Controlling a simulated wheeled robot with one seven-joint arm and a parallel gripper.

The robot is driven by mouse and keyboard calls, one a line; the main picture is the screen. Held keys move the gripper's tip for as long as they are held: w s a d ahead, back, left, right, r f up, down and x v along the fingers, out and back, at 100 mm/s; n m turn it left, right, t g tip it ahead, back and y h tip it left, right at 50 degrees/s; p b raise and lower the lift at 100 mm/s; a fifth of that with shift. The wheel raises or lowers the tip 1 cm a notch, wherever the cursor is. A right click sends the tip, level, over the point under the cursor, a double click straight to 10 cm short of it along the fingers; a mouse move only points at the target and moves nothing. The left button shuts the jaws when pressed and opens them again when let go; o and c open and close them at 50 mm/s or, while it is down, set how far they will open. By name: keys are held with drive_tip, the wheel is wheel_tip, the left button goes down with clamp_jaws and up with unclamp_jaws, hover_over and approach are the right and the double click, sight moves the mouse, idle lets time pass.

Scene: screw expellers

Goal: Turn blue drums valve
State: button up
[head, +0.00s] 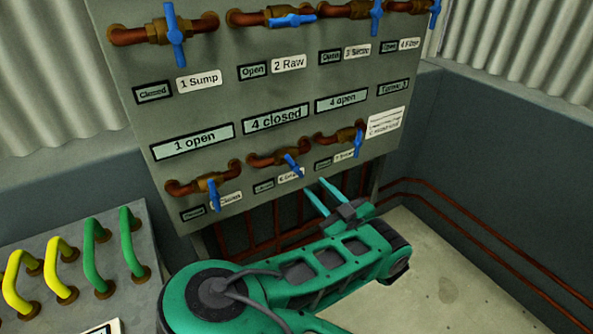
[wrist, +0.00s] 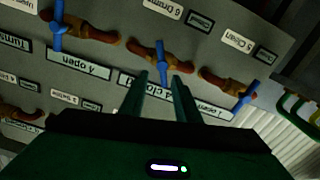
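The drums valve is the middle one of the lower row, with a blue lever (head: 292,165) on a copper pipe. The lever slants down to the right. Its label is partly hidden and blurred in the head view; the upside-down wrist view shows "6 Drums" (wrist: 162,5) beside the blue lever (wrist: 160,62). My gripper (head: 315,186) is open and empty, just below and right of the lever's end. In the wrist view, the lever's end appears between my gripper's fingertips (wrist: 160,77); I cannot tell whether the fingers reach around it.
Neighbouring lower levers (head: 214,195) and (head: 359,139) stand on either side. Several upper valves line the grey panel (head: 240,105), above plates such as "4 closed" (head: 276,119). Yellow and green handles (head: 58,270) stand at left. Copper pipes (head: 470,225) run along the right wall.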

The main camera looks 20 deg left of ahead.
sight(296, 169)
drive_tip(key=x, duration=0.5)
drive_tip(key=shift+a, duration=0.25)
drive_tip(key=shift+w+a+f, duration=0.35)
drive_tip(key=shift+w+f, duration=0.05)
drive_tip(key=shift+w, duration=0.2)
drive_tip(key=shift+w+a+r, duration=0.15)
drive_tip(key=shift+w+a, duration=0.05)
drive_tip(key=shift+a, duration=0.15)
drive_tip(key=shift+w+a+r, duration=0.15)
drive_tip(key=shift+a+r, duration=0.25)
drive_tip(key=shift+a, duration=0.05)
drive_tip(key=shift+w+a+f, duration=0.1)
drive_tip(key=shift+w+f, duration=0.2)
drive_tip(key=shift+f, duration=0.15)
drive_tip(key=shift+w+a, duration=0.2)
drive_tip(key=shift+a, duration=0.05)
drive_tip(key=shift+w+a+r, duration=0.25)
drive_tip(key=shift+a+r, duration=0.05)
drive_tip(key=shift+a, duration=0.35)
